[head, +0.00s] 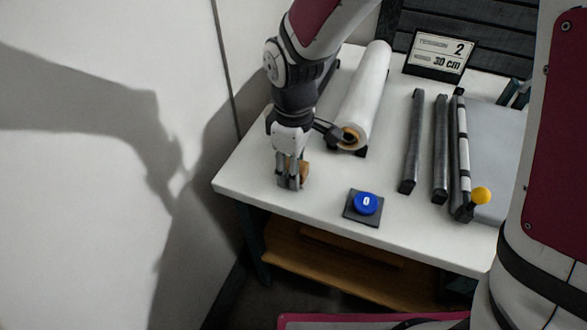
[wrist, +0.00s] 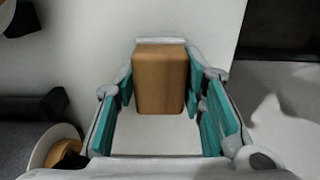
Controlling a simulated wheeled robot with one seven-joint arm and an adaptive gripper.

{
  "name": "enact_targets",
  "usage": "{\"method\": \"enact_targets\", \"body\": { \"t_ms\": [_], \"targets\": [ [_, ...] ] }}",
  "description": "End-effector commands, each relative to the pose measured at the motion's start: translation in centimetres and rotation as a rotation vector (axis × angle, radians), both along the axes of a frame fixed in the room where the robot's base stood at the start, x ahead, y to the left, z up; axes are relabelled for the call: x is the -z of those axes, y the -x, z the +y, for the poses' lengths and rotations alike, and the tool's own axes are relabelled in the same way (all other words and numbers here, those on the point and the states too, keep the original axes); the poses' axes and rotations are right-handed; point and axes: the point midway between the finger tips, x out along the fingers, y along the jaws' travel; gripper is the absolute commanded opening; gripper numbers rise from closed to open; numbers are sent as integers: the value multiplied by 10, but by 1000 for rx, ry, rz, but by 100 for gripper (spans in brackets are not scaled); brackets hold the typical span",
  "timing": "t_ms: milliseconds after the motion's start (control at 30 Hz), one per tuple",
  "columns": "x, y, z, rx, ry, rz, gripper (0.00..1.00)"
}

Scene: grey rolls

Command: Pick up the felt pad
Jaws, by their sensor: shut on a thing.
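The felt pad shows in the wrist view as a brown, wood-like block (wrist: 160,80) with a pale grey strip along its far edge. It sits between the teal-lined fingers of my gripper (wrist: 159,92), which is shut on it. In the head view my gripper (head: 290,183) points down at the left front part of the white table. A brown bit of the block (head: 304,171) shows behind the fingers, which hide the rest. I cannot tell whether its underside touches the table.
A white roll (head: 367,88) lies close behind and right of my gripper. A blue button (head: 366,203) on a dark base stands to the right. Dark bars (head: 412,140), a yellow-knobbed lever (head: 481,196) and a sign (head: 439,55) are farther right. A wall (head: 120,150) is at left.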

Motion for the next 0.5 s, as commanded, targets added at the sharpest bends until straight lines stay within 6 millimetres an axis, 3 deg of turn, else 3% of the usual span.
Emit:
{"method": "enact_targets", "body": {
  "t_ms": [233,500],
  "targets": [
    [-8,0,0,0,-2,-2,9],
    [-39,3,-1,0,0,-1,9]
  ]
}}
